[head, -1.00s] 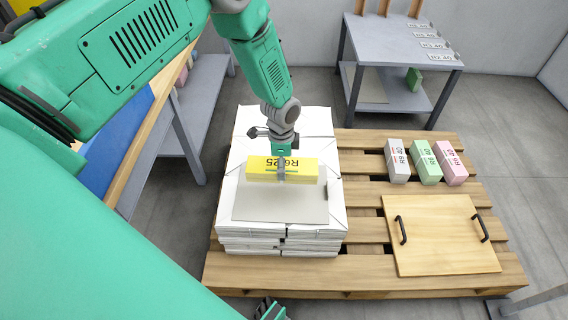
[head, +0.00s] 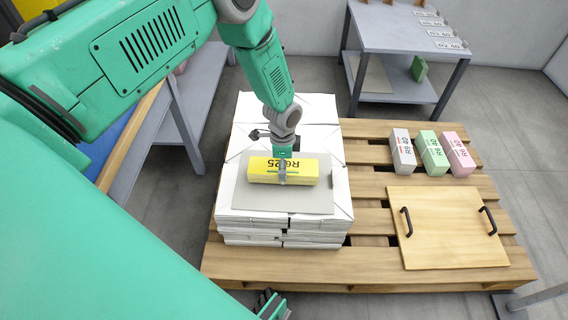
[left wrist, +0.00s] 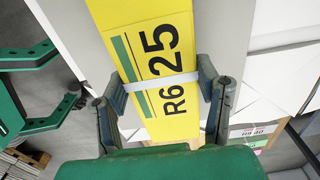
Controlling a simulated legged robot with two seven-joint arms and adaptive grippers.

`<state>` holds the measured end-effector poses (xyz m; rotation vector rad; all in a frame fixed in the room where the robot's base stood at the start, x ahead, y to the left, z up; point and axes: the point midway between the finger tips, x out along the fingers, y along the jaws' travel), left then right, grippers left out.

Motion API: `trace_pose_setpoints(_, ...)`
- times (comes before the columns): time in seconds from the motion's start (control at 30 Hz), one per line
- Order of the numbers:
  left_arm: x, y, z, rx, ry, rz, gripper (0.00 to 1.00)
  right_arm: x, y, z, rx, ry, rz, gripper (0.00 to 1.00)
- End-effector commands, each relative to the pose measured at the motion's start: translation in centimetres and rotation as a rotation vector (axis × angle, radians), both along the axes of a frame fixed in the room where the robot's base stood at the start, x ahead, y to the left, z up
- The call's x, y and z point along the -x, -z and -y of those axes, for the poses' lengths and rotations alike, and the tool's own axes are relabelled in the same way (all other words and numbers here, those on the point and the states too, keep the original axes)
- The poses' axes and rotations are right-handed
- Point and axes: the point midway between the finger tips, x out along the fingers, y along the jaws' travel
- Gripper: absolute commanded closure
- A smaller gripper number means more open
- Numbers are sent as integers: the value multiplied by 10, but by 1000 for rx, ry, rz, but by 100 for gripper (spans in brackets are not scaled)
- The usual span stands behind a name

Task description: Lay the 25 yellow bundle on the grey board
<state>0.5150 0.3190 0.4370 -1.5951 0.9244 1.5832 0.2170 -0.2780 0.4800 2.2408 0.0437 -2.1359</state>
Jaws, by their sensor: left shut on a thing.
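The yellow bundle (head: 300,170) is marked R6 25 and has a white band; it also shows in the left wrist view (left wrist: 150,50). My left gripper (head: 283,180) is shut on it, with fingers on both sides at the band. The bundle is level over the middle of the grey board (head: 285,203). I cannot tell whether it touches the board. The board lies flat on the front part of the white paper stack (head: 310,110). What seems to be my right gripper (left wrist: 60,85) is at the left of the wrist view, fingers apart and empty.
The stack stands on a wooden pallet (head: 365,255). White, green and pink bundles (head: 432,152) lie at the pallet's right, behind a wooden panel (head: 445,235) with two black handles. A grey table (head: 400,40) stands at the back right, a bench (head: 190,75) at the left.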

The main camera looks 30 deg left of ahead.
Motion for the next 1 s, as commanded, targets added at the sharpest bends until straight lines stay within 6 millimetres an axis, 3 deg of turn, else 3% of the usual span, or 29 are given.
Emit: trace_pose_setpoints(1.0, -1, 15, 1, 0, 1, 2, 95, 0, 12, 0, 0, 0, 0, 71)
